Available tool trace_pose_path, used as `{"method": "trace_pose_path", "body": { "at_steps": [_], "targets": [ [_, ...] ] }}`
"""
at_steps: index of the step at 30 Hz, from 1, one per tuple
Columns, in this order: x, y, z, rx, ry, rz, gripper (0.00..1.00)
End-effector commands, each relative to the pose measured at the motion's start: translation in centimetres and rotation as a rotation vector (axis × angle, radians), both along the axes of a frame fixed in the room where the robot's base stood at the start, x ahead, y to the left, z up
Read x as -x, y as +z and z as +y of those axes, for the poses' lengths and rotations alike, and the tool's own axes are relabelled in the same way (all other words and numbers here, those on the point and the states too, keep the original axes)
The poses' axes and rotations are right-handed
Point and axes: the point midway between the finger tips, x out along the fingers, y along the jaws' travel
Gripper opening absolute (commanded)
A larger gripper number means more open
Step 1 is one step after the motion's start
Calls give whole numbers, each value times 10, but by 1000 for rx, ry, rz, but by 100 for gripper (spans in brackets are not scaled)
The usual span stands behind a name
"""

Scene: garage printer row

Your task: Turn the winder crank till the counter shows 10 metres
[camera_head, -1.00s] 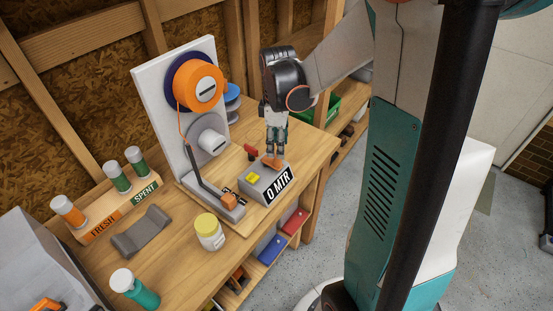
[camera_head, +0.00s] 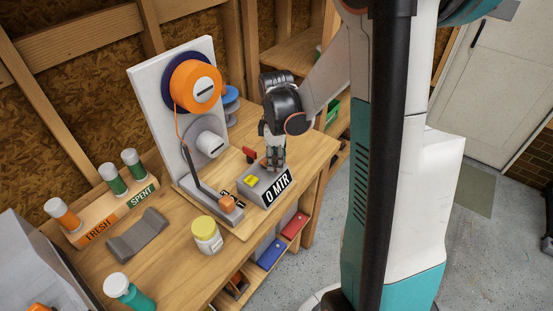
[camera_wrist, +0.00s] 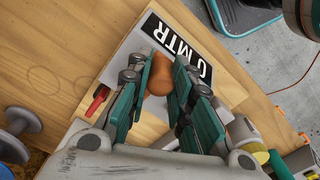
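The winder counter (camera_head: 266,186) is a grey box on the wooden bench with a label reading 0 MTR, also seen in the wrist view (camera_wrist: 178,44). An orange-brown knob (camera_wrist: 160,75) sits at the box, between my fingertips in the wrist view. My gripper (camera_head: 274,168) points down over the box. Its fingers (camera_wrist: 161,88) stand on either side of the knob with little gap; whether they press on it is unclear. The crank arm under the knob is hidden. An orange spool (camera_head: 195,86) hangs on the white upright board (camera_head: 150,90), with a grey take-up hub (camera_head: 209,145) below.
A red lever (camera_head: 249,154) and yellow button (camera_head: 251,181) are close to my gripper. A yellow-lidded jar (camera_head: 207,236) stands in front. A FRESH/SPENT rack (camera_head: 118,215) with tubes, a grey cradle (camera_head: 137,236) and a green-bodied bottle (camera_head: 130,292) are at left.

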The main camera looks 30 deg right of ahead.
Motion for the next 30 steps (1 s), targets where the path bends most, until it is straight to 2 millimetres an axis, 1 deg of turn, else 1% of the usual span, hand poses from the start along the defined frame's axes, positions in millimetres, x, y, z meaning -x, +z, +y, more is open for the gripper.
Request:
{"method": "trace_pose_path", "body": {
  "at_steps": [8, 14, 20, 30],
  "targets": [
    [0, 0, 1, 0, -13, 0, 0],
    [1, 0, 4, 0, -83, 0, 0],
    [2, 0, 10, 0, -224, 0, 0],
    [1, 0, 24, -1, -543, -1, 0]
  ]
}}
